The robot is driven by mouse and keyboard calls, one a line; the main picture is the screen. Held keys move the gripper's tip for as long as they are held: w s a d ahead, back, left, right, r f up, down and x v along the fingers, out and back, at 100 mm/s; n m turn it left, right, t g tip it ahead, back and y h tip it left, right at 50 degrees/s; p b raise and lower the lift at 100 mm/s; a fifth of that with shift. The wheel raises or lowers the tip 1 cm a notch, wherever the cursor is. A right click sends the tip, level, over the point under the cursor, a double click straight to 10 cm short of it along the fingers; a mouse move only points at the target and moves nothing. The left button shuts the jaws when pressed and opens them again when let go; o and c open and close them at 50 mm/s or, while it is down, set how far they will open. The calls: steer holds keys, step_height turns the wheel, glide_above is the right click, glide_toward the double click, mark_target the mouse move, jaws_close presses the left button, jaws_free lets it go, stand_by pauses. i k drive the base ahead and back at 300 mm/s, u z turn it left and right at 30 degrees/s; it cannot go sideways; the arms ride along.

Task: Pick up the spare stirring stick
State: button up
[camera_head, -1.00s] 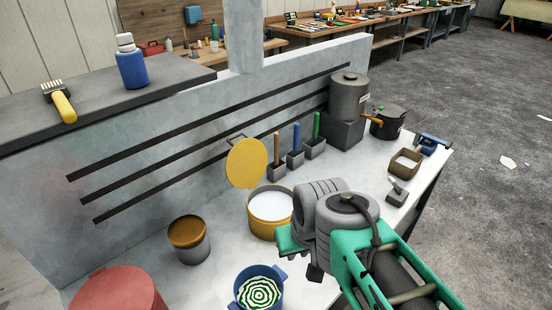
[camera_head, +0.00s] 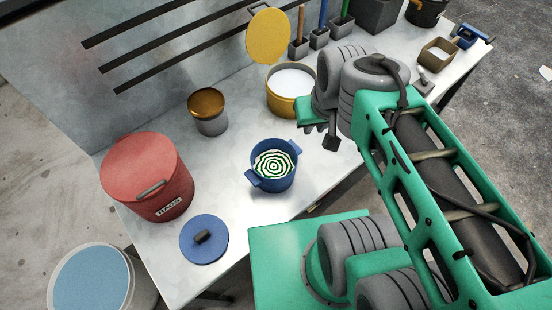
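Three upright sticks stand in small grey holders at the back of the bench: a brown one (camera_head: 302,20), a blue one (camera_head: 322,14) and a green one (camera_head: 346,8). Their tops are close to or beyond the picture's upper edge. I cannot tell which of them, if any, is the spare stirring stick. My gripper (camera_head: 331,142) is a small dark part at the end of my arm, above the bench's front edge, right of the blue pot and well apart from the sticks. Its fingers are too small and turned away to tell whether they are open.
A blue pot (camera_head: 270,180) holds a green-white swirl. A red bucket (camera_head: 150,185), blue lid (camera_head: 204,241) and brown-topped can (camera_head: 210,122) stand left.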

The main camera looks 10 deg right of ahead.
mark_target(301, 6)
steer(key=u, duration=3.65)
steer(key=k, duration=2.1)
steer(key=z, duration=0.55)
steer(key=i, duration=0.5)
